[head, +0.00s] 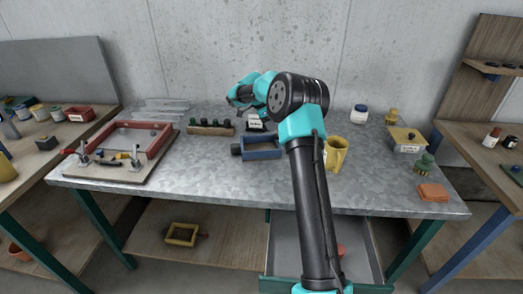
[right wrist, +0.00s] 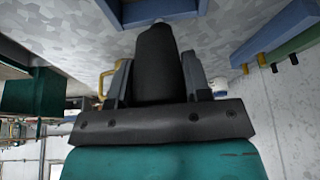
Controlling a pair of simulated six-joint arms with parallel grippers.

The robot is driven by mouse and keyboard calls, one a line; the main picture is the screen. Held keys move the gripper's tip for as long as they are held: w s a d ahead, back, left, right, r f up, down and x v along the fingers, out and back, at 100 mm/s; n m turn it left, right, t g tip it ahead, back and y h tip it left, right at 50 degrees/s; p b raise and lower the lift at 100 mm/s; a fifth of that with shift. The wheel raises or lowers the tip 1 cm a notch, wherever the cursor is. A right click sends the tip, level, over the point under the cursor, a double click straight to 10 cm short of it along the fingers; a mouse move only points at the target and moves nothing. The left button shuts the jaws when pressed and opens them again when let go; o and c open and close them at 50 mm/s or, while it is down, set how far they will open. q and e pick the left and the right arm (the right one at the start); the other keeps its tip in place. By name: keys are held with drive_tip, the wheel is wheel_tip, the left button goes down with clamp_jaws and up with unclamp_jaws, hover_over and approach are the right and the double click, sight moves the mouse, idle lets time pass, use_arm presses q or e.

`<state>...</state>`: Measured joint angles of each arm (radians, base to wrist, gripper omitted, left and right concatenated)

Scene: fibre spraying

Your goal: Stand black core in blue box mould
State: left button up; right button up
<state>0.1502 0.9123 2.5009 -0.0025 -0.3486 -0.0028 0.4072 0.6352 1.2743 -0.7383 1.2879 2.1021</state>
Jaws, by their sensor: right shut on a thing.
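The blue box mould (head: 262,154) lies on the metal bench just left of my right arm, its open frame facing up. Part of its blue rim (right wrist: 165,9) shows at the top of the right wrist view. My right gripper (right wrist: 153,82) is shut on the black core (right wrist: 155,52), a dark tapered block with a finger on each side. The core's free end points toward the mould and looks apart from it. In the head view the core cannot be made out clearly near the wrist. My left gripper is not in view.
A yellow mug (head: 335,155) stands right of the mould. A wooden rack (head: 210,129) with several dark knobs is behind left. A red frame (head: 158,141) on a board lies at the left.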

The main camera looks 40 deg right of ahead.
drive_tip(key=shift+f, duration=2.5)
drive_tip(key=shift+f, duration=2.5)
drive_tip(key=shift+f, duration=0.15)
drive_tip(key=o, duration=0.9)
drive_tip(key=shift+o, duration=0.2)
drive_tip(key=v, duration=1.2)
